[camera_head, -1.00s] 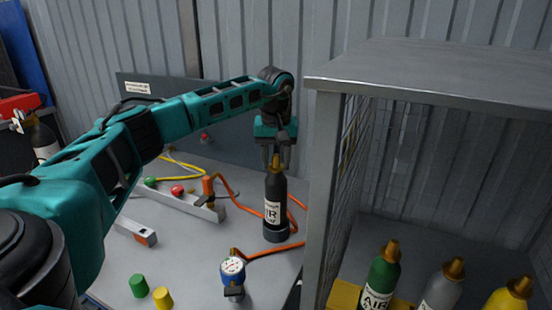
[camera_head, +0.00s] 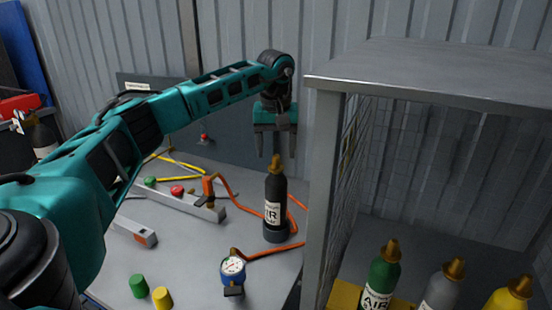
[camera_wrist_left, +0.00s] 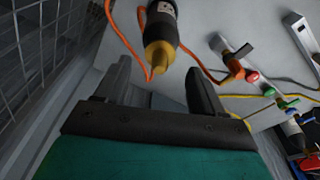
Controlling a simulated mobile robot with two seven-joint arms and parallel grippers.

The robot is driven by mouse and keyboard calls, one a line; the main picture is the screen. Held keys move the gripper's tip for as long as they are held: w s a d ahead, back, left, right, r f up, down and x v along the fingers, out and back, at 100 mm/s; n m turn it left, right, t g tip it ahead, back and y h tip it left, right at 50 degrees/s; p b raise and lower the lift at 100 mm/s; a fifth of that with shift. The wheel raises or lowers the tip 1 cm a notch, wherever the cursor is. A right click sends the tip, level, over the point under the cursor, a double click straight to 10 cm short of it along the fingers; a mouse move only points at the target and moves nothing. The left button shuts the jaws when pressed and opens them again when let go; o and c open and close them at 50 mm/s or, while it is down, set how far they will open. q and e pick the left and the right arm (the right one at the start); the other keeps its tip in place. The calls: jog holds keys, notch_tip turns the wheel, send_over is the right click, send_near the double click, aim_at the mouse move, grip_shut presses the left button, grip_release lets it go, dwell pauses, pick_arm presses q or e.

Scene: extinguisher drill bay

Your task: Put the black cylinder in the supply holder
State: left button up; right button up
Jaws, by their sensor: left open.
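The black cylinder (camera_head: 275,190) has a white AIR label and a brass top. It stands upright on the grey bench with its foot in a dark round cup, which looks like the supply holder (camera_head: 276,235). My left gripper (camera_head: 275,148) is open and empty just above the brass top, pointing down, with the fingers spread. In the left wrist view, the black cylinder (camera_wrist_left: 163,18) lies beyond the open fingers of my left gripper (camera_wrist_left: 160,85), apart from both. My right gripper is not in view.
A metal cage (camera_head: 320,190) stands close right of the holder, with green (camera_head: 383,275), grey (camera_head: 441,290) and yellow (camera_head: 508,298) cylinders. A gauge (camera_head: 232,270), orange hose (camera_head: 275,250), valve bar (camera_head: 185,202) and small green (camera_head: 138,286) and yellow (camera_head: 162,298) pieces lie on the bench.

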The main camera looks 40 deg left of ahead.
pick_arm(q)
notch_tip(320, 180, up, 9)
jog(key=shift+s+d+f, duration=0.2)
jog(key=shift+s+d, duration=0.15)
jog(key=shift+s, duration=0.1)
dwell(0.3)
